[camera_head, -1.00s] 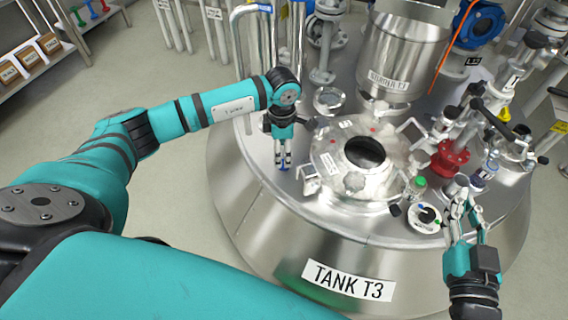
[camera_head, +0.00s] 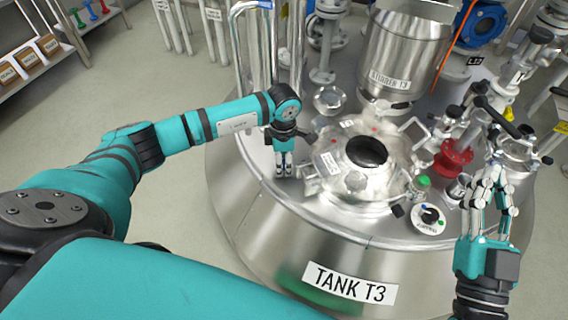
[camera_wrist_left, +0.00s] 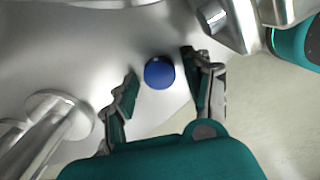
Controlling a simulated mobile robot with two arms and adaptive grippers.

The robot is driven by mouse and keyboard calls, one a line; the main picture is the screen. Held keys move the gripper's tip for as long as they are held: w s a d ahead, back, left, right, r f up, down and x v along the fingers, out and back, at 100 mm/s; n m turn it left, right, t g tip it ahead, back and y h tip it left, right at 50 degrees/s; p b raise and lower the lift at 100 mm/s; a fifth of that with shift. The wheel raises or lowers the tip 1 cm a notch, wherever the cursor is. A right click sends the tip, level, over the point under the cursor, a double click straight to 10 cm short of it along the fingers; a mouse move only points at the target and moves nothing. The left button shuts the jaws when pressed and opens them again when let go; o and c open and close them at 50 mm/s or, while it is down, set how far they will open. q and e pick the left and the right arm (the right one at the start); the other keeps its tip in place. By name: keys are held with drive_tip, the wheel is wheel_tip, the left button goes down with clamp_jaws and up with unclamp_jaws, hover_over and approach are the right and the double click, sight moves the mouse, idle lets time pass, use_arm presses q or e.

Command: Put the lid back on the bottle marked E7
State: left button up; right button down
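A blue round lid (camera_wrist_left: 159,73) lies on the steel tank top, between the fingers of my left gripper (camera_wrist_left: 160,75) in the left wrist view. The fingers are apart with a gap on each side of the lid. In the head view my left gripper (camera_head: 284,172) points down at the tank's left side, and the lid is hidden there. My right gripper (camera_head: 494,180) is at the tank's right side, fingers up, in front of small containers. Whether it holds anything is unclear. A green-capped container (camera_head: 422,182) stands to its left. No E7 marking is readable.
The tank T3 (camera_head: 300,245) has a raised round hatch (camera_head: 345,185) between my grippers. A white round dish with coloured pieces (camera_head: 428,220) sits near the front right rim. A red valve fitting (camera_head: 453,160) and pipes crowd the right side.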

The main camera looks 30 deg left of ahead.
use_arm(q)
drive_tip(key=c, duration=0.5)
